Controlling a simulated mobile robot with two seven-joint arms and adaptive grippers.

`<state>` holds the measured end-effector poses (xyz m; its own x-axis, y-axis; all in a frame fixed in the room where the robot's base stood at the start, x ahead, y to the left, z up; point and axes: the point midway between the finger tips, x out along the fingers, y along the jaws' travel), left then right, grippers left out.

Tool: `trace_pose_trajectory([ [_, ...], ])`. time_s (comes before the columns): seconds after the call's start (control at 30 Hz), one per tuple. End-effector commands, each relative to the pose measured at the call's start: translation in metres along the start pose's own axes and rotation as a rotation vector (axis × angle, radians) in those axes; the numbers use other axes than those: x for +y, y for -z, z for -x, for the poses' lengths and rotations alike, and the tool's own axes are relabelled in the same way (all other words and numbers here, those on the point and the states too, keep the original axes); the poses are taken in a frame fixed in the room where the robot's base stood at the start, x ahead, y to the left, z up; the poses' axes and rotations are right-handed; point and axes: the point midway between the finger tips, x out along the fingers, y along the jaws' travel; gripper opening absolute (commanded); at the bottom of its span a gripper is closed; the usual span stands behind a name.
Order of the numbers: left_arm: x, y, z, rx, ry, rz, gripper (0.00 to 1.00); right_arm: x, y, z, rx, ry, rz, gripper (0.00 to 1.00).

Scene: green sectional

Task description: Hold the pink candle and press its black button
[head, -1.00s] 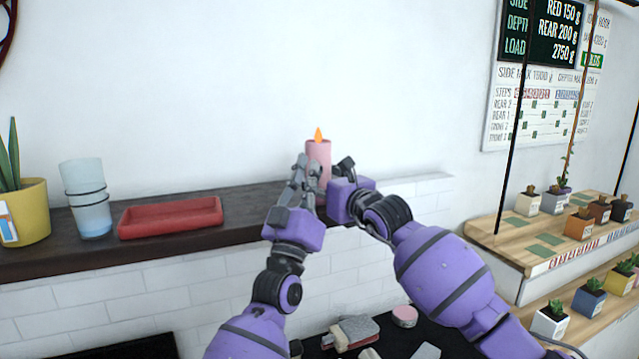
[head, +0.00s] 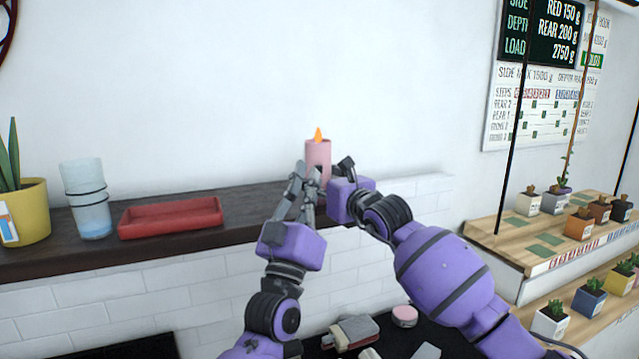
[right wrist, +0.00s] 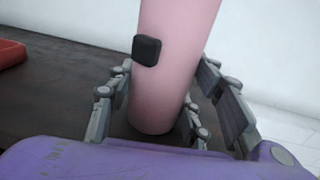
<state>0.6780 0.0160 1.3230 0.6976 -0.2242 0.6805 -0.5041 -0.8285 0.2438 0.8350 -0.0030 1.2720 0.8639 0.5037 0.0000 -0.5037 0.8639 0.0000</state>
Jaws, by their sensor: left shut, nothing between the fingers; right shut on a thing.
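The pink candle (head: 318,152) with an orange flame tip stands upright at the right part of the dark shelf. In the right wrist view the candle (right wrist: 172,70) fills the middle, and its black button (right wrist: 146,50) faces left on its side. My right gripper (head: 335,170) is shut on the candle, its fingers on both sides of it (right wrist: 165,108). My left gripper (head: 308,172) is shut and empty, its fingertips just in front and to the left of the candle. The left fingers do not show in the right wrist view, and the button is not visible in the head view.
A red tray (head: 170,217), a stack of clear cups (head: 88,200) and a yellow plant pot (head: 24,210) stand on the dark shelf (head: 260,215) to the left. Potted plants stand on wooden shelves (head: 500,243) at right. Small items lie on a dark surface below.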

Motion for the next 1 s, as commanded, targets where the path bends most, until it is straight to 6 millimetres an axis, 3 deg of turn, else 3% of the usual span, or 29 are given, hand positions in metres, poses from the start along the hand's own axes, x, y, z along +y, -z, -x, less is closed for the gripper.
trace_pose_trajectory([
  [0.13,0.000,0.000,0.000,0.000,0.000,0.000,0.00,0.000,0.000,0.000,0.000,0.000,0.000,0.17],
  [0.17,0.000,0.000,0.000,0.000,0.000,0.000,0.00,0.000,0.000,0.000,0.000,0.000,0.000,0.48],
  [0.33,0.000,0.000,0.000,0.000,0.000,0.000,0.00,0.000,0.000,0.000,0.000,0.000,0.000,0.68],
  [0.73,0.000,0.000,0.000,0.000,0.000,0.000,0.00,0.000,0.001,0.006,0.001,0.000,0.000,0.68],
  [0.87,0.000,0.000,0.000,0.000,0.000,0.000,0.00,0.000,0.001,0.024,0.000,0.000,-0.001,0.68],
  [1.0,0.000,0.000,0.000,0.000,0.000,0.000,0.00,-0.001,0.001,0.055,0.000,0.000,0.000,0.68],
])
